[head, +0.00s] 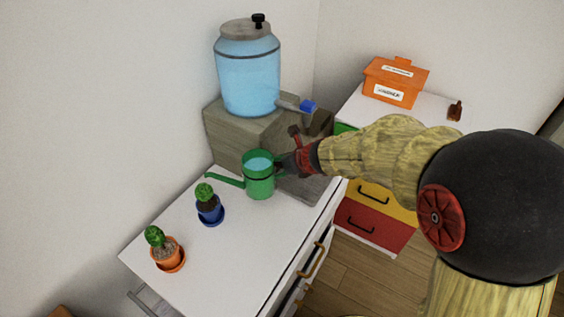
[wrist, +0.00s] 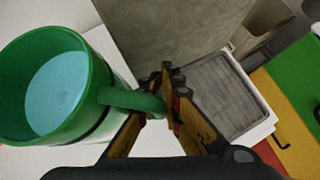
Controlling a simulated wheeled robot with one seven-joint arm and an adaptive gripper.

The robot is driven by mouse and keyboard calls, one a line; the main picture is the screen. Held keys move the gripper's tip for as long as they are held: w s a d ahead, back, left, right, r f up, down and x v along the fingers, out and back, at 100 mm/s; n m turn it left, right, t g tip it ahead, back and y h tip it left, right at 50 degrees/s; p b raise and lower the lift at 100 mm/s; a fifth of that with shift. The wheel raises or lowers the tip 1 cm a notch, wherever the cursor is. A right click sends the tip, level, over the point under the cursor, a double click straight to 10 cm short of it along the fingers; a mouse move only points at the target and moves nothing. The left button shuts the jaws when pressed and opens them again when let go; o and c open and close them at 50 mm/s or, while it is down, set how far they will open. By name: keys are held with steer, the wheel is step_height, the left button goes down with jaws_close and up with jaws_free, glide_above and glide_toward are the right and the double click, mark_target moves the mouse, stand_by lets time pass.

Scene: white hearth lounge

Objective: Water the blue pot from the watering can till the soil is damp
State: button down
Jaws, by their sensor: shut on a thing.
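The green watering can (head: 259,180) is upright over the white cabinet top, with pale blue water inside. Its spout points left toward the blue pot (head: 210,215). I cannot tell whether its base touches the top. My gripper (head: 290,162) is shut on the can's handle. In the wrist view the fingers (wrist: 168,100) close on the handle of the can (wrist: 85,110). The blue pot stands on a blue saucer and holds a small green cactus in dark brown soil. The spout tip is apart from the pot.
An orange pot (head: 168,252) with a cactus stands at the near left. A glass water dispenser (head: 248,80) with a blue tap sits on a grey block (head: 233,133) behind the can. An orange box (head: 394,82) and a small brown bottle (head: 455,111) stand on the drawer unit at right.

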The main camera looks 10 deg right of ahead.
steer(key=shift+r, duration=0.2)
steer(key=shift+r+p, duration=1.95)
